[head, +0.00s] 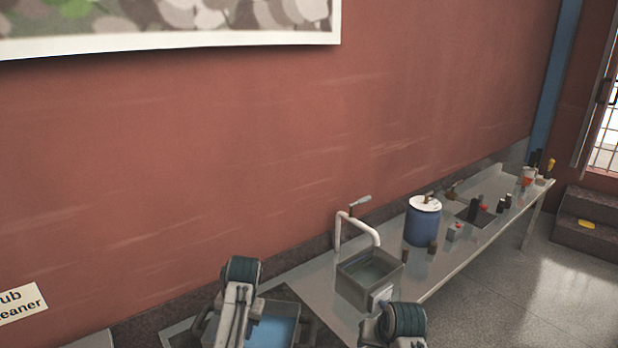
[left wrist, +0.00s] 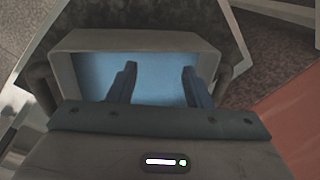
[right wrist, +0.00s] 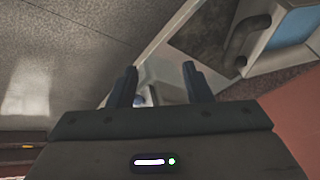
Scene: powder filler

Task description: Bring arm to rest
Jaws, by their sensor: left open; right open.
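My left gripper (left wrist: 158,76) is open, with its two dark fingers apart and nothing between them. Behind the fingers in the left wrist view is a grey tub with a light blue inside (left wrist: 95,72). In the head view both arms come in at the bottom, the left near the tub (head: 272,331) and the right near the sink's front edge. The fingers of both grippers are hidden in the head view.
A long grey counter (head: 322,283) runs along the red wall. It carries a sink (head: 370,270) with a white tap (head: 361,227), a blue drum (head: 422,222) and several small bottles. Open floor (head: 500,300) lies to the right, with dark steps (head: 585,240) beyond.

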